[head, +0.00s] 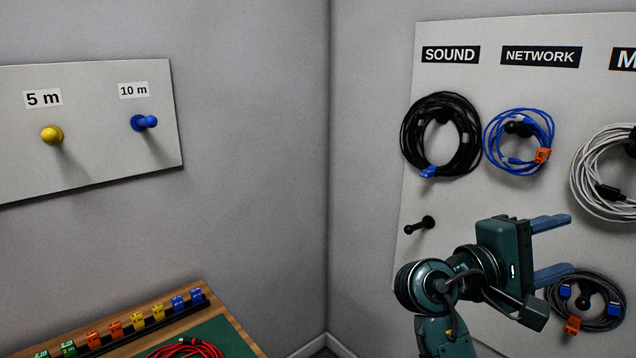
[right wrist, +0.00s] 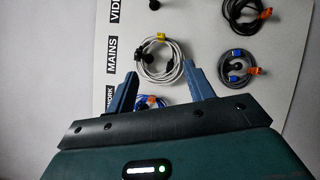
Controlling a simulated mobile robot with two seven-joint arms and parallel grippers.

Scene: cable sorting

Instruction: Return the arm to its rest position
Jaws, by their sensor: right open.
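My right gripper (head: 552,247) is in front of the right pegboard in the head view, with its two blue fingers apart and nothing between them. In the right wrist view its fingers (right wrist: 162,92) are also spread and empty, pointing at the board. A blue cable coil (head: 491,143) with an orange tag hangs above the gripper, under NETWORK. A grey cable coil (head: 617,318) with blue connectors hangs just beyond the lower finger, partly hidden by it. My left gripper is not in view.
The right pegboard (head: 460,85) also bears a black coil (head: 407,137), a white coil (head: 578,170) and an empty black peg (head: 420,225). The left board (head: 90,140) has empty yellow and blue pegs. A table with colored tags and a red cable (head: 187,347) stands lower left.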

